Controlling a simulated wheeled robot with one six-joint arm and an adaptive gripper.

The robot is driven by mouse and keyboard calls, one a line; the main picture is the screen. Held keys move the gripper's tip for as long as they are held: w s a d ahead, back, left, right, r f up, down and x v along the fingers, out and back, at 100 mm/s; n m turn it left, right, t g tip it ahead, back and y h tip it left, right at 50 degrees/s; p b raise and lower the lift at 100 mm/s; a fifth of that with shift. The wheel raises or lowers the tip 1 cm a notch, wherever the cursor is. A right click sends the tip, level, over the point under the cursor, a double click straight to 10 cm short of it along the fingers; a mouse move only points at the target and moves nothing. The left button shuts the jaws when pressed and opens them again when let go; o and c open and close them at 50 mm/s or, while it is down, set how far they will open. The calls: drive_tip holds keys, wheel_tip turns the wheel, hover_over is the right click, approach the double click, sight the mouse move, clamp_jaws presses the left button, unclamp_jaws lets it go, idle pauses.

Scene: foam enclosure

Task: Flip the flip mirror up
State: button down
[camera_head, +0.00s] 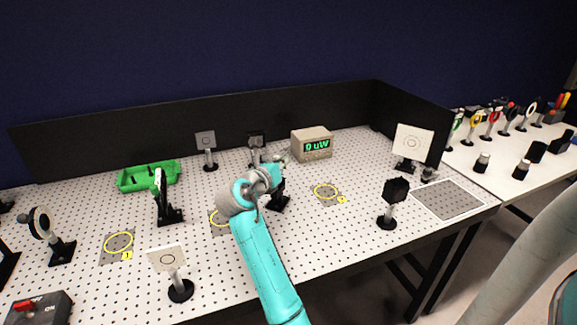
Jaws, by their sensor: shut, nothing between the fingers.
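My teal arm reaches over the middle of the perforated table, and its grey wrist hides part of what is behind it. My gripper (275,178) is at the wrist's far end, shut and empty, close to a black mount (279,201) on the table. This mount is partly covered by my arm. It may be the flip mirror, but I cannot tell for sure, nor whether its mirror is up or down. Whether the gripper touches it is also unclear. Another black upright mount (163,204) stands to the left, apart from my gripper.
A display box (311,145) reading "0 uW" stands behind. A black post-mounted block (396,190) is at right, a green tray (147,176) at left. Black panels (200,130) bound the back.

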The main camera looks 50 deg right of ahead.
drive_tip(key=shift+w+a+r+n, duration=0.15)
drive_tip(key=shift+w+n, duration=0.25)
drive_tip(key=shift+w, duration=0.05)
drive_tip(key=shift+w, duration=0.1)
drive_tip(key=v, duration=1.2)
idle(0.7)
